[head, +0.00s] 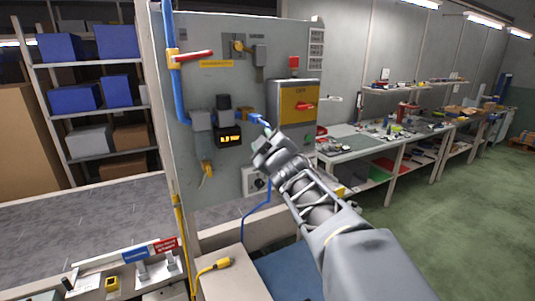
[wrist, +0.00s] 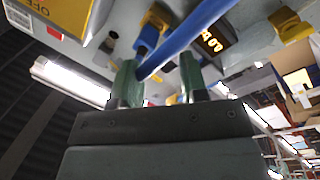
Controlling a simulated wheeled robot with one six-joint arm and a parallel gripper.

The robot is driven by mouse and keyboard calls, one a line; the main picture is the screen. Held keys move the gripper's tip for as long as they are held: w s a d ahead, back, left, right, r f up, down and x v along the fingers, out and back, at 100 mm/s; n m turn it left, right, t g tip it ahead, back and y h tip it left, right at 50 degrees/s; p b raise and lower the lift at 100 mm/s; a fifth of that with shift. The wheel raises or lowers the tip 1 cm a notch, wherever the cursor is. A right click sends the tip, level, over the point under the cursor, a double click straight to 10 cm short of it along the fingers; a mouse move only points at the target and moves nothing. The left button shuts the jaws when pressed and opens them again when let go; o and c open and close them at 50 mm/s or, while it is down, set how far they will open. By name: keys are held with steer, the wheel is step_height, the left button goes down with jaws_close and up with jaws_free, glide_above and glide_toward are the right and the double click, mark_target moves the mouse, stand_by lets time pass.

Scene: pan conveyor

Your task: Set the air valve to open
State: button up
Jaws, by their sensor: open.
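The air valve (head: 173,58) is a yellow body on the vertical blue pipe (head: 178,95) at the upper left of the panel in the head view. Its red lever (head: 197,54) sticks out to the right, roughly crosswise to the pipe. My gripper (head: 262,146) is in front of the panel, below and to the right of the valve and well apart from it. In the wrist view my gripper (wrist: 160,84) has its two greenish fingers spread. A blue hose (wrist: 190,38) passes close by the fingertips; I cannot tell whether it touches them. The valve is not identifiable there.
A yellow plug (head: 215,266) lies on a box in front. A workbench (head: 350,142) stands right; green floor (head: 450,220) is clear.

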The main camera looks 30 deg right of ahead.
steer(key=shift+s+a+f+m+g, duration=0.1)
steer(key=shift+s+f+m+g, duration=0.15)
steer(key=shift+f, duration=0.2)
steer(key=shift+s+f+m+g, duration=0.15)
steer(key=shift+s+f+m, duration=0.1)
steer(key=shift+f, duration=0.2)
steer(key=shift+c, duration=0.5)
